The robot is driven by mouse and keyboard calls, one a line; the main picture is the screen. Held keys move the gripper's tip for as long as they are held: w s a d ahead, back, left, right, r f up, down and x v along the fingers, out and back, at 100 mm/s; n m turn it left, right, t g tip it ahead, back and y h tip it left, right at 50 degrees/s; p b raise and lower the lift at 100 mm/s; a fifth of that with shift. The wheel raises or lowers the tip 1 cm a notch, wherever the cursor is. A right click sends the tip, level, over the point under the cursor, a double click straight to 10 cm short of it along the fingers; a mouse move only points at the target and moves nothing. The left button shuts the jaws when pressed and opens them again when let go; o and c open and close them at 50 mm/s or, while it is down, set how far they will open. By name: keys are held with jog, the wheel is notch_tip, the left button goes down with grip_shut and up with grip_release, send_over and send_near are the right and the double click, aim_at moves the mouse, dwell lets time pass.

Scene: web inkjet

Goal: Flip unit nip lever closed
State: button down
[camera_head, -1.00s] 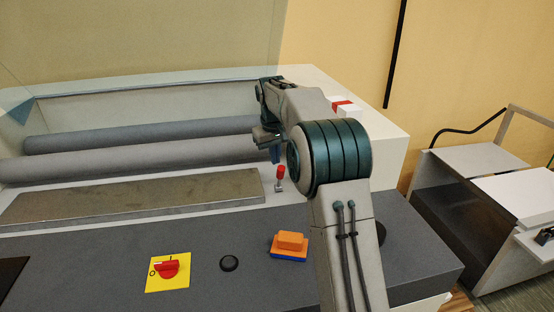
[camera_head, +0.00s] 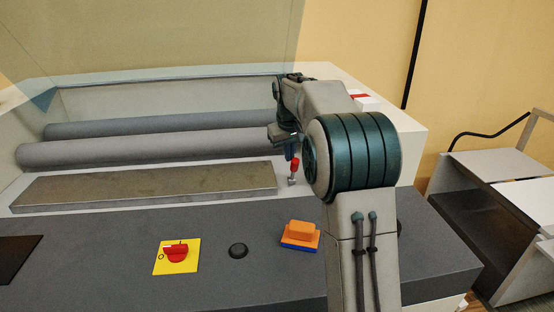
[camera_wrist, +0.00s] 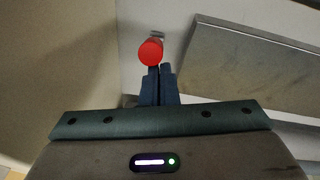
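The nip lever has a red knob (camera_head: 295,161) on a short metal stem (camera_head: 292,179). In the wrist view the red knob (camera_wrist: 151,52) is just beyond my gripper's fingertips (camera_wrist: 159,70). The two blue fingers are together with almost no gap, and nothing shows between them. In the head view my gripper (camera_head: 290,152) is just above and beside the knob. Whether it touches the knob, I cannot tell. The wrist view hides much of the stem behind the knob.
Two grey rollers (camera_head: 160,148) and a metal plate (camera_head: 145,186) lie left of the lever. The front panel holds a red rotary switch (camera_head: 177,252), a black button (camera_head: 238,250) and an orange-and-blue block (camera_head: 300,235). The white side housing (camera_head: 405,135) stands close at right.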

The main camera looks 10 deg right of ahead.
jog(key=shift+s+d+f+t+b, duration=0.2)
jog(key=shift+s+d+t+b, duration=0.2)
jog(key=shift+b, duration=0.25)
jog(key=shift+r, duration=0.1)
jog(key=shift+a, duration=0.1)
